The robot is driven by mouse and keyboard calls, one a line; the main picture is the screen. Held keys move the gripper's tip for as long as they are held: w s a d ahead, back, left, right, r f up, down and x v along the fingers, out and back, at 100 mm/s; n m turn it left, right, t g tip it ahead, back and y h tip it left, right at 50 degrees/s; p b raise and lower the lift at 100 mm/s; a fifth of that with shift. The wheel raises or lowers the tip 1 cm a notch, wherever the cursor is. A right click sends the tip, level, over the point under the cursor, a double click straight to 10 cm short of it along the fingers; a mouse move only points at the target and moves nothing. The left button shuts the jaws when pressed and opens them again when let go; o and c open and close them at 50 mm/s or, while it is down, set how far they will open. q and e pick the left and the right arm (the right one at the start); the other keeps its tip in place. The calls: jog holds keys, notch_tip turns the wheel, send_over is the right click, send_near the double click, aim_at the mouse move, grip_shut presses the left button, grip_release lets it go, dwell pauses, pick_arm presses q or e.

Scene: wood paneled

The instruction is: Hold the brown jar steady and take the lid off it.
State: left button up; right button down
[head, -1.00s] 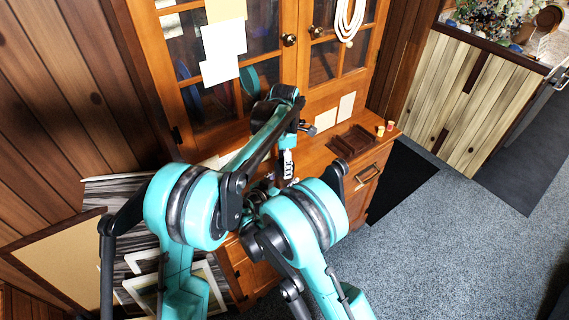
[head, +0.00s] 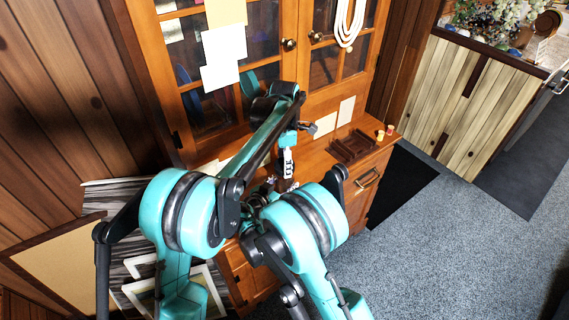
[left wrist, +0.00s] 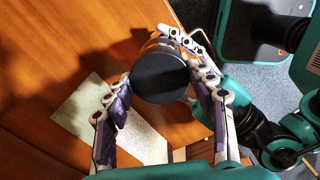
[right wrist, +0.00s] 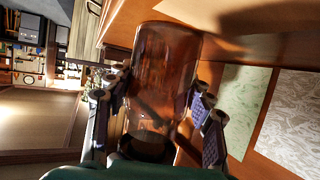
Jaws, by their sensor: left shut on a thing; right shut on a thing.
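The black round lid (left wrist: 160,75) faces the camera in the left wrist view, between the fingers of my left gripper (left wrist: 163,83), which is shut on it. A strip of the brown jar (left wrist: 153,47) shows behind the lid; I cannot tell whether they touch. In the right wrist view the brown glass jar (right wrist: 165,65) stands between the fingers of my right gripper (right wrist: 158,97), which is shut on it. Its near end is dark.
A dark brown tray (head: 352,147) and two small coloured pieces (head: 385,133) are on the counter to the right. Papers (right wrist: 290,115) lie on the wood near the jar. Glass cabinet doors (head: 280,60) rise behind. Framed pictures (head: 175,285) lean at the lower left.

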pick_arm(q)
jog(key=shift+r, duration=1.9)
pick_arm(e)
jog(key=c, duration=0.5)
grip_release()
jog(key=shift+c, duration=0.2)
jog(key=shift+s, duration=0.1)
